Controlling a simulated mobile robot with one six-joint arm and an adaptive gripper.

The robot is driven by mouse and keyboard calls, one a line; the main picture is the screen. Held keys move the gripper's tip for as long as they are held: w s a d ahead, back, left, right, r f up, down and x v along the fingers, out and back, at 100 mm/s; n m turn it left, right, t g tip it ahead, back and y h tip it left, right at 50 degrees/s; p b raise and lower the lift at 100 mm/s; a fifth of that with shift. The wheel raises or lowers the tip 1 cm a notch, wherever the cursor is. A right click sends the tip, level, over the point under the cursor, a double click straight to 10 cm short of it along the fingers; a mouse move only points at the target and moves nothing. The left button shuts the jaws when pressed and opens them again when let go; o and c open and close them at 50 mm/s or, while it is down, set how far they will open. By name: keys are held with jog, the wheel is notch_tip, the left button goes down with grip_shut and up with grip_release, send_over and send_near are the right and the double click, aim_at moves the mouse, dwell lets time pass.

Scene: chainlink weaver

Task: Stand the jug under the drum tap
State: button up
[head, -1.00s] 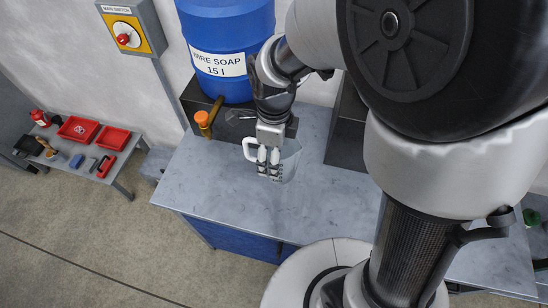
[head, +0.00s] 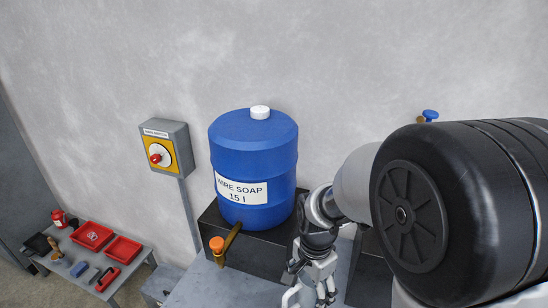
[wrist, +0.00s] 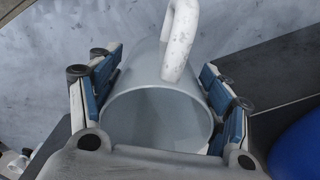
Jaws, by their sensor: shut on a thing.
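The blue drum (head: 253,165), labelled wire soap, stands on a black stand (head: 265,250). Its brass tap (head: 231,238) with an orange knob (head: 216,244) sticks out at the front left. My gripper (head: 322,288) is at the bottom of the head view, right of the tap. In the wrist view its blue-padded fingers (wrist: 160,95) are shut on the jug (wrist: 145,95), one on each side. The jug is grey with a wide open mouth and a pale handle (wrist: 180,38). Its base is hidden, so I cannot tell whether it touches the bench.
The grey bench (head: 205,285) has a bare patch below the tap. A low table with red trays (head: 92,235) stands at the left. A main switch box (head: 165,150) is on the wall. Another black stand (head: 368,275) is right of my gripper.

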jog(key=d+f+n+b, duration=0.1)
jog(key=n, duration=0.2)
jog(key=w+d+f+n, duration=0.1)
jog(key=d+f+n, duration=0.1)
jog(key=n, duration=0.1)
jog(key=w+d+f+n+b, duration=0.1)
jog(key=f+n, duration=0.1)
jog(key=n, duration=0.1)
jog(key=shift+w+d+f+b, duration=0.1)
jog(key=shift+d+b, duration=0.25)
jog(key=shift+w+d+f+n, duration=0.2)
jog(key=shift+d+f+n, duration=0.3)
jog(key=shift+n, duration=0.6)
jog(key=shift+r, duration=0.15)
